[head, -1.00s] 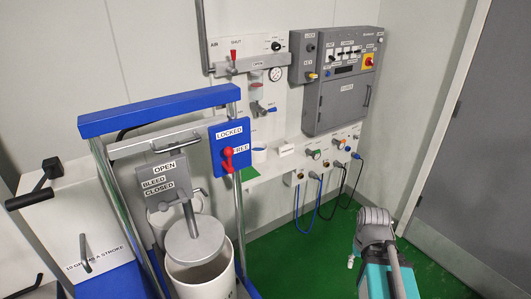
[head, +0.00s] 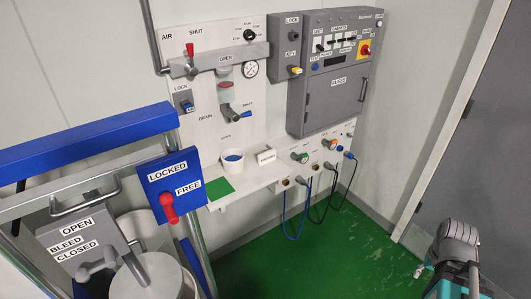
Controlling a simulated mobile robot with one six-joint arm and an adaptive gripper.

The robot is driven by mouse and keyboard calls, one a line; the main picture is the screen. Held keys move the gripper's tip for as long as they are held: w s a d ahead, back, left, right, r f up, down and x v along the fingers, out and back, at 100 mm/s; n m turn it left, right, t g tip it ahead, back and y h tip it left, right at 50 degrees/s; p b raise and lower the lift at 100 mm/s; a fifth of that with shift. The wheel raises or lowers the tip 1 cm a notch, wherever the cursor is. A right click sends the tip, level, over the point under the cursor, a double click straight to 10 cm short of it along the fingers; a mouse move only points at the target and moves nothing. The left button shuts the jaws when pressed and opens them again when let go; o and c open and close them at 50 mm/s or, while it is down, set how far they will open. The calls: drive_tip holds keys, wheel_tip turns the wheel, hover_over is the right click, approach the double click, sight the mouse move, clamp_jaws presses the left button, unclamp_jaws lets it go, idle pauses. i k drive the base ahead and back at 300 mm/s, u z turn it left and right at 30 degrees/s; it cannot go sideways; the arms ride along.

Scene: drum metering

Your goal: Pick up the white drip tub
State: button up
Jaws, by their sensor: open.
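The white drip tub (head: 232,161) stands upright on a narrow white shelf (head: 255,186) against the back wall. It is a small white round cup with blue showing inside its rim. It sits just behind and right of a green pad, below the drain outlet and its tap handle (head: 229,112). Nothing is seen touching the tub apart from the shelf. Part of my arm shows at the lower right, well away from the tub. My gripper's jaws cannot be made out in this view.
A blue-and-steel trolley frame with a LOCKED/FREE plate (head: 171,185) and drum fills the left foreground, close to the shelf's left end. A grey control cabinet (head: 338,75) hangs at right. Cables (head: 318,207) hang below the shelf. Green floor (head: 345,250) is open in front.

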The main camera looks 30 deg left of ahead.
sight(233, 159)
drive_tip(key=z, duration=0.05)
drive_tip(key=i, duration=0.85)
drive_tip(key=u, duration=0.6)
drive_tip(key=i, duration=0.65)
drive_tip(key=u, duration=0.5)
drive_tip(key=k, duration=0.9)
drive_tip(key=u, duration=0.15)
drive_tip(key=i, duration=0.6)
